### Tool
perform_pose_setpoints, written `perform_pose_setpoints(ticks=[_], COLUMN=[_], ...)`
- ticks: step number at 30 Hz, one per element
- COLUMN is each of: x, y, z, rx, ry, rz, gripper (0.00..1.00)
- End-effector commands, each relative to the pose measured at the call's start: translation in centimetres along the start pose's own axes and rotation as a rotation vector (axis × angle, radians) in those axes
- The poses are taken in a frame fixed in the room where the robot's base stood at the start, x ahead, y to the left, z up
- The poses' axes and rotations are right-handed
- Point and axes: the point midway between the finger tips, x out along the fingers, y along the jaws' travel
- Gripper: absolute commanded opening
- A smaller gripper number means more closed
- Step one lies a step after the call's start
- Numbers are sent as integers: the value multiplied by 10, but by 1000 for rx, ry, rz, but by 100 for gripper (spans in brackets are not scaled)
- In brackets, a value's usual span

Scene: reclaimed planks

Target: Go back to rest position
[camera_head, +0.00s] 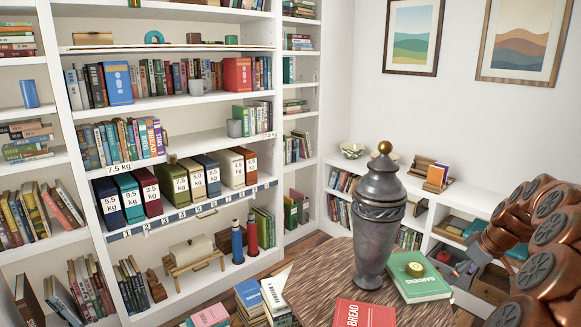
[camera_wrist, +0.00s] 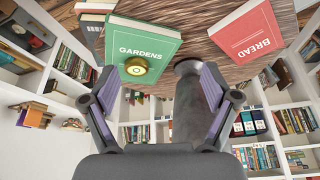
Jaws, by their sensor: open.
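My arm comes in from the right in the head view, bent. A dark metal urn (camera_head: 378,222) with a gold knob stands upright on a round wooden table (camera_head: 318,277). The urn (camera_wrist: 193,110) shows beyond the fingers in the wrist view, apart from them. A green GARDENS book (camera_head: 425,288) lies beside it with a small round brass item (camera_head: 415,269) on top.
A red BREAD book (camera_head: 364,314) lies at the table's front. Low white shelves (camera_head: 462,216) run behind my gripper. A tall bookcase (camera_head: 180,130) with weight-labelled boxes (camera_head: 153,193) fills the left. Book stacks (camera_head: 262,300) stand on the floor left of the table.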

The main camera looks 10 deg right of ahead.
Motion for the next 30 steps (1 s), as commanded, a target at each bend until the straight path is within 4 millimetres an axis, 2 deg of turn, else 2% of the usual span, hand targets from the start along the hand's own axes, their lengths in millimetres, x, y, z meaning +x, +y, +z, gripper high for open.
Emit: perform_pose_setpoints(ticks=[8,14,18,22,26,30], x=[-6,-12,-20,-28,-37,-47], y=[-51,-110,-174,-234,-289,-340], z=[-27,-49,-61,-60,-48,-26], rx=[-10,-22,-31,-29,-21,-3], ry=[-16,-45,-89,-143,-202,-269], rz=[-43,-88,-125,-150,-160,-154], gripper=[87,87,87,87,87,87])
